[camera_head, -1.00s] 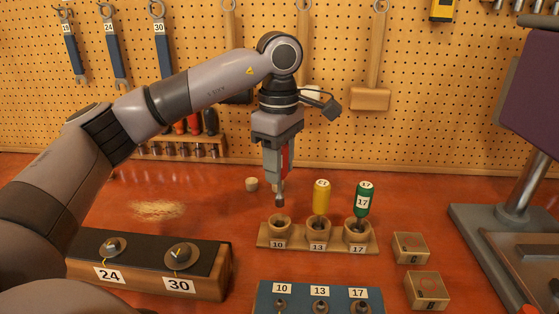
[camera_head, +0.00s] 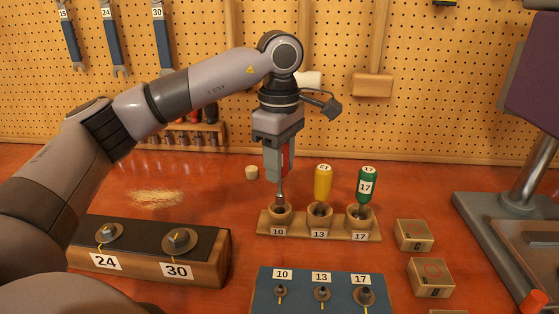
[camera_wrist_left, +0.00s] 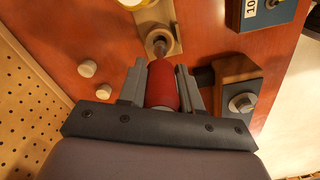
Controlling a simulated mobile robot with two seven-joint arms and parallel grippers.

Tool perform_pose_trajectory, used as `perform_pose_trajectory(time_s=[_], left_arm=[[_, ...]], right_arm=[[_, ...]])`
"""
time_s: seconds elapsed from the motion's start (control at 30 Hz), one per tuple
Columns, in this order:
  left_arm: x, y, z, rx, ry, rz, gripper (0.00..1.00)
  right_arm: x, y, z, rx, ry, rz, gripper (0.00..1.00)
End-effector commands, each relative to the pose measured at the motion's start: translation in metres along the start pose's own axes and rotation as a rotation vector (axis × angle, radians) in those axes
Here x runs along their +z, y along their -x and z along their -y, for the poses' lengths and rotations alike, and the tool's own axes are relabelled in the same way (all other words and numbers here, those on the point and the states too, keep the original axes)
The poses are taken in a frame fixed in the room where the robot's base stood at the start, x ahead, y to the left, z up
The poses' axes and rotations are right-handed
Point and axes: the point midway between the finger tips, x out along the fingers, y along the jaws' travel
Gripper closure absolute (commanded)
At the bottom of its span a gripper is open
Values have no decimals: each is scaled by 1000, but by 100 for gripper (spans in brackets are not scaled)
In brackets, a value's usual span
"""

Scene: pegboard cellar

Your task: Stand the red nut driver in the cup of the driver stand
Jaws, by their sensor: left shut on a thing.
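My left gripper (camera_head: 280,165) is shut on the red nut driver (camera_head: 288,157), which hangs upright with its metal shaft down. The shaft's lower end is at the mouth of the cup marked 10 (camera_head: 280,216) of the wooden driver stand (camera_head: 346,236); how deep it sits I cannot tell. In the left wrist view the red handle (camera_wrist_left: 162,85) is between the fingers, and the shaft points at the cup (camera_wrist_left: 158,42). A yellow driver (camera_head: 323,182) stands in the cup marked 13 and a green one (camera_head: 367,184) in the cup marked 17. My right gripper is not in view.
A blue block (camera_head: 300,306) with several bolts lies in front of the stand. A wooden block marked 24 and 30 (camera_head: 215,283) is at the left. Small wooden boxes (camera_head: 416,236) and a grey machine base (camera_head: 490,240) are at the right.

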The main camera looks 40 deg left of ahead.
Motion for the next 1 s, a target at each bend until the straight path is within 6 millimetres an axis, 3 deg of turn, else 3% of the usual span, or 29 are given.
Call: perform_pose_trajectory(time_s=[0.5,1.0], left_arm=[[0,-22,0,1,0,0,100],[0,-25,0,1,0,0,100]], right_arm=[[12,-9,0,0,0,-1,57],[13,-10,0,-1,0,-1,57]])
